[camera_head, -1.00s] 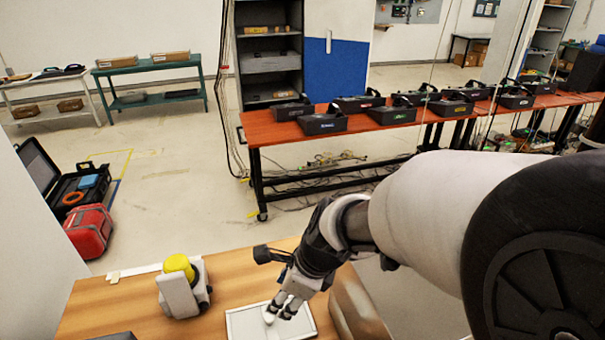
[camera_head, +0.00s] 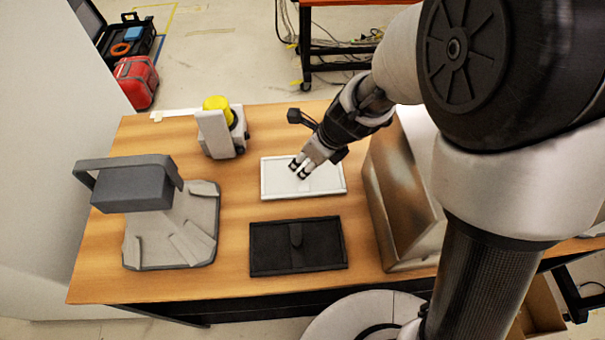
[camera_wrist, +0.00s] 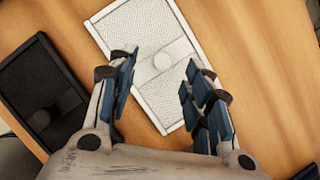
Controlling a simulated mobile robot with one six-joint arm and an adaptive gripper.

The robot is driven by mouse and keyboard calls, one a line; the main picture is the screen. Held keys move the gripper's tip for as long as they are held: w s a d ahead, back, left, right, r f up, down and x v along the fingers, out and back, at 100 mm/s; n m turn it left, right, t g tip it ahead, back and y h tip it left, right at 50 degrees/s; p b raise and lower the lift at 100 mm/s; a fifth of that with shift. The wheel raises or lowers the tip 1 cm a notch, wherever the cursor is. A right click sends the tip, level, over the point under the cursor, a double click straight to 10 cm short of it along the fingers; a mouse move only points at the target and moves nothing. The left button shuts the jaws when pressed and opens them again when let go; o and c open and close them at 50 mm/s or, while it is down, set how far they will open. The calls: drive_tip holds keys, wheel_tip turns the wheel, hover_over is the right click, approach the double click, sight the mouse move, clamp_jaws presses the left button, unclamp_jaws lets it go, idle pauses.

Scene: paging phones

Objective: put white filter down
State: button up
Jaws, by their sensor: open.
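The white filter (camera_head: 283,184) lies flat on the wooden table, a thin framed rectangle. In the wrist view the white filter (camera_wrist: 140,32) shows a mesh surface with a round tab at its middle. My gripper (camera_head: 300,171) is over the filter in the head view. In the wrist view my gripper (camera_wrist: 155,85) has its blue-padded fingers spread apart, with the filter's tab beyond and between them. Nothing is held. Whether a fingertip touches the filter cannot be told.
A black filter (camera_head: 275,258) lies in front of the white one. A grey device with a handle (camera_head: 165,225) stands left, and a white device with a yellow top (camera_head: 222,135) stands behind. A metal box (camera_head: 393,200) is close on the right. The table (camera_head: 120,285) is bare at front left.

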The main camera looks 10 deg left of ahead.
drive_tip(key=b+x, duration=0.2)
drive_tip(key=x, duration=0.1)
drive_tip(key=b+x, duration=0.1)
drive_tip(key=x, duration=0.1)
drive_tip(key=shift+w+d+f, duration=0.15)
drive_tip(key=shift+d, duration=0.15)
drive_tip(key=shift+c, duration=0.3)
clamp_jaws()
